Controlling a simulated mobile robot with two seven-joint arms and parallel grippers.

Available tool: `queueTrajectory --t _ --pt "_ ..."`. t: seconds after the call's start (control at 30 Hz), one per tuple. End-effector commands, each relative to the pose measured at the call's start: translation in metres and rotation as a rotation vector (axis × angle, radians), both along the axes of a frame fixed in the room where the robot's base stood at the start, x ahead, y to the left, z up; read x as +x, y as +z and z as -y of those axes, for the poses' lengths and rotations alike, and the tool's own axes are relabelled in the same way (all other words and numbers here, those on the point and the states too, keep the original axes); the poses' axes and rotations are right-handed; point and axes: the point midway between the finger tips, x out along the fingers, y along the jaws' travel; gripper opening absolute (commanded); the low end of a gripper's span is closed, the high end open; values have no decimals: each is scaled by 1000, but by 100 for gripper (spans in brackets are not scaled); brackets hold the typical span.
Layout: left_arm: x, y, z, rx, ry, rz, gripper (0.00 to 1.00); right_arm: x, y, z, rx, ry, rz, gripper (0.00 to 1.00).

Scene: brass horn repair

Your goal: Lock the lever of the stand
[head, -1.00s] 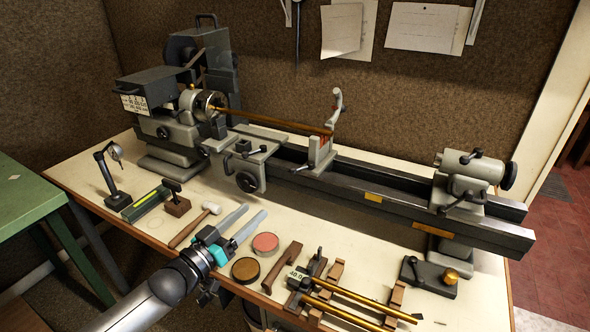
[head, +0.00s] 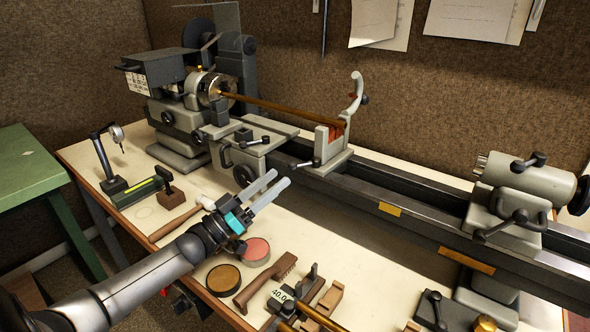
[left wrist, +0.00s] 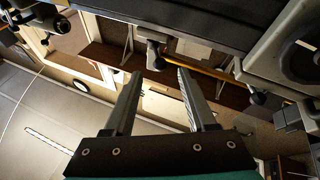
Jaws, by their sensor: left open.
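The grey stand (head: 330,142) sits on the lathe bed with its curved upper arm (head: 355,98) standing up and swung open. The brass tube (head: 285,108) runs from the chuck to the stand. A small lever with a dark knob (head: 305,164) sticks out low at the stand's front. My left gripper (head: 279,183) is open and empty, in front of the bed, left of and below this lever, apart from it. In the left wrist view its fingers (left wrist: 160,75) are parted; a grey part with a dark knob (left wrist: 156,60) shows beyond them, and I cannot tell whether it is the lever.
The carriage (head: 250,140) with its handles is left of the stand; the tailstock (head: 515,190) is at right. A mallet (head: 175,222), round tins (head: 224,279), a brush (head: 265,282) and wooden blocks lie along the bench front.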

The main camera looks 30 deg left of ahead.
Motion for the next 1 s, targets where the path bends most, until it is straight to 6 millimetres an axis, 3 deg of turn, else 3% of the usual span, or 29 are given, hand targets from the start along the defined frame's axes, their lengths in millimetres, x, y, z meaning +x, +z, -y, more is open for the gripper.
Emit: queueTrajectory --t 0.4,0.8,1.0 --pt "44 19 18 0 -1 1 56 8 -4 -5 8 1 14 0" --pt "50 22 20 1 1 -1 56 9 -4 1 0 3 15 0" --pt "50 21 20 1 0 -1 36 9 -4 1 0 2 16 0"
